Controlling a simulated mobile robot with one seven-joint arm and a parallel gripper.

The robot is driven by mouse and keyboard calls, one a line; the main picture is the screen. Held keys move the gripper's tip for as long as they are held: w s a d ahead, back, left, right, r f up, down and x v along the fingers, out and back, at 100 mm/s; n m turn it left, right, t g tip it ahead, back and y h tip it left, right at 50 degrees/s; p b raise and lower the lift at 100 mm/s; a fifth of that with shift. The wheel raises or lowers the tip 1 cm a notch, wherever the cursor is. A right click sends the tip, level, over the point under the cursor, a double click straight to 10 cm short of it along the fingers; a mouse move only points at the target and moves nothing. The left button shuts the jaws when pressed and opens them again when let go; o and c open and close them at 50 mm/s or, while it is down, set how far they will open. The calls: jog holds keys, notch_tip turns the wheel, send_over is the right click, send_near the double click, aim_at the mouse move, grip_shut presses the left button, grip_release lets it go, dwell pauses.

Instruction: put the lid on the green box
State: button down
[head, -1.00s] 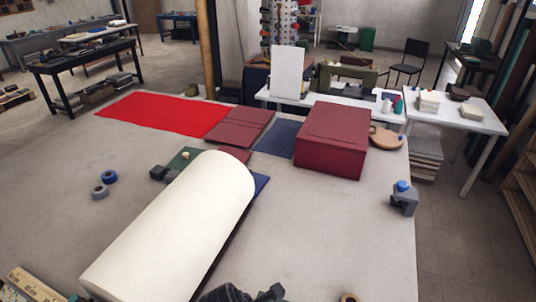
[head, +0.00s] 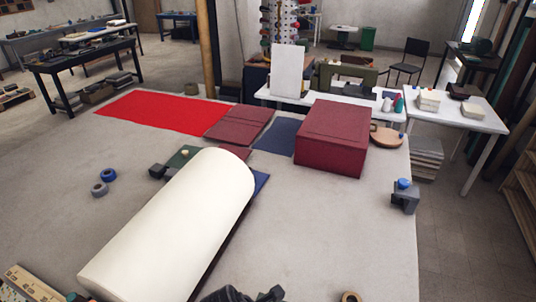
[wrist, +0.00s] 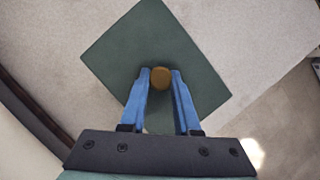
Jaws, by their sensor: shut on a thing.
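In the wrist view, a flat dark green square lid (wrist: 185,55) with a round brown knob (wrist: 160,78) fills the middle. My gripper (wrist: 161,80) is shut on the knob, with one blue finger at each side. In the head view my fingers are not clearly seen, and my pale arm link hides much of the table. A green piece (head: 176,160) with a small pale knob shows beside that link; I cannot tell whether it is the held lid. I cannot make out a green box in either view.
A dark red box (head: 331,145) stands on the table (head: 330,225), with flat red pieces (head: 238,122) and a navy sheet (head: 277,134) left of it. Two tape rings (head: 104,181) lie left. The middle right is clear.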

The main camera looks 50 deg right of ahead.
jog(key=shift+f+b, duration=0.5)
jog(key=shift+f, duration=0.25)
jog(key=c, duration=0.5)
grip_release()
jog(key=shift+c, duration=0.2)
jog(key=b+v, duration=0.1)
jog(key=v, duration=1.2)
jog(key=shift+a, duration=0.1)
